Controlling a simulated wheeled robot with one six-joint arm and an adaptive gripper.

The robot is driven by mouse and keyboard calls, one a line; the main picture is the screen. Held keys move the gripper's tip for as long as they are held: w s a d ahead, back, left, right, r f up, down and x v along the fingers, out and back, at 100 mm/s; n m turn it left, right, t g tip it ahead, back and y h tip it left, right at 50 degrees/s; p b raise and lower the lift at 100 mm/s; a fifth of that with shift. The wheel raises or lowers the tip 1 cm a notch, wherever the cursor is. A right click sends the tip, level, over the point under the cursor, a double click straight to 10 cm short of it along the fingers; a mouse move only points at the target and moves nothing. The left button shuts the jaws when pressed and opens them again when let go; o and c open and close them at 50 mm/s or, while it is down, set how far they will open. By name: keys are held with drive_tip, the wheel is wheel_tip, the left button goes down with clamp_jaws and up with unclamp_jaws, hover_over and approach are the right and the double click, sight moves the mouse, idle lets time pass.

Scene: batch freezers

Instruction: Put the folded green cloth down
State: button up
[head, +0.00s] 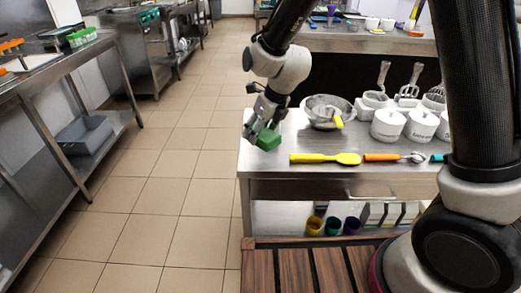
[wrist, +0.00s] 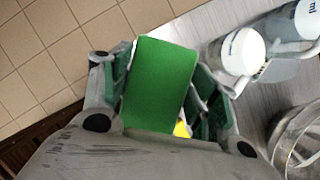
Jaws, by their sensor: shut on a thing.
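The folded green cloth (head: 268,139) is a small green block shape at the left end of the steel table (head: 252,160). My gripper (head: 258,133) is shut on the cloth from the upper left. In the wrist view the green cloth (wrist: 160,84) fills the space between the two fingers of my gripper (wrist: 162,95). The cloth looks close to the table top, near its left edge; I cannot tell whether it touches it.
A yellow spoon (head: 325,158) and an orange-handled tool (head: 392,157) lie along the table's front. A steel bowl (head: 327,112) and white tubs (head: 388,125) stand behind. Tiled floor lies left of the table. Bare steel shows around the spoon.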

sight(257, 157)
wheel_tip(257, 157, down, 8)
drive_tip(key=shift+r, duration=0.2)
drive_tip(key=o, duration=1.3)
drive_tip(key=shift+o, duration=0.2)
